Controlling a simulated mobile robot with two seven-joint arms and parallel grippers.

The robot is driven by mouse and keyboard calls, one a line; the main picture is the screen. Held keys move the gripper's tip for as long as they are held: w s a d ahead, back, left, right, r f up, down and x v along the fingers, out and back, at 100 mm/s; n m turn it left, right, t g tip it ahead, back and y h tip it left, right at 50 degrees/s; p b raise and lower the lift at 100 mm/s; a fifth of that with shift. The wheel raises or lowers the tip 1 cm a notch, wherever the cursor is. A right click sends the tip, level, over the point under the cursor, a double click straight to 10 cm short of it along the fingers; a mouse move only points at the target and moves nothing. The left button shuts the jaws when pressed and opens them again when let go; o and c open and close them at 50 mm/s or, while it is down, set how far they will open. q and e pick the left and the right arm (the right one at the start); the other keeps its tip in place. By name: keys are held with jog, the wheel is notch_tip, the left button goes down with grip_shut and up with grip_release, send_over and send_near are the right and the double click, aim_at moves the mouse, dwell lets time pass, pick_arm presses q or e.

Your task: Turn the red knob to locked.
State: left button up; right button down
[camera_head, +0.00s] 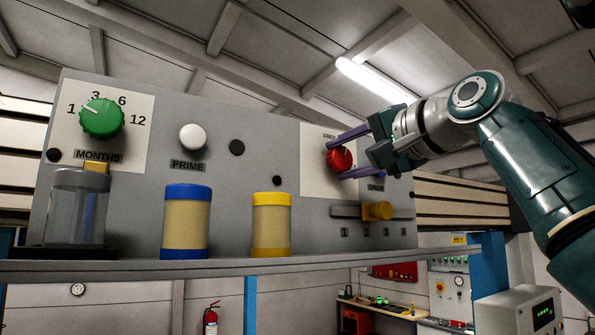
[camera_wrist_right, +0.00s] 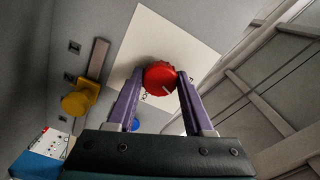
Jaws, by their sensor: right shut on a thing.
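The red knob (camera_head: 340,159) sits on a white plate (camera_head: 318,180) at the right of the grey panel in the head view. My right gripper (camera_head: 343,155) reaches in from the right, with one purple finger above the knob and one below it. In the right wrist view the red knob (camera_wrist_right: 160,77) lies between the two finger tips of my right gripper (camera_wrist_right: 158,80), which are shut on it. A light pointer mark shows on the knob's face. The plate's lettering is partly hidden by the fingers and cannot be read fully. My left gripper is not in view.
A yellow slider knob (camera_head: 377,211) is below the red knob, and a blue button (camera_head: 379,174) is close by, partly hidden. A green dial (camera_head: 101,118), white button (camera_head: 192,137), clear container (camera_head: 77,207) and two capped cylinders, blue (camera_head: 186,222) and yellow (camera_head: 271,225), are to the left.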

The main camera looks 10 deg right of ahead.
jog(key=m, duration=0.3)
jog(key=shift+m, duration=0.4)
jog(key=m, duration=0.3)
jog(key=shift+m, duration=0.3)
jog(key=m, duration=0.6)
jog(key=shift+r, duration=0.1)
jog(key=shift+m, duration=0.3)
jog(key=shift+c, duration=1.4)
grip_release()
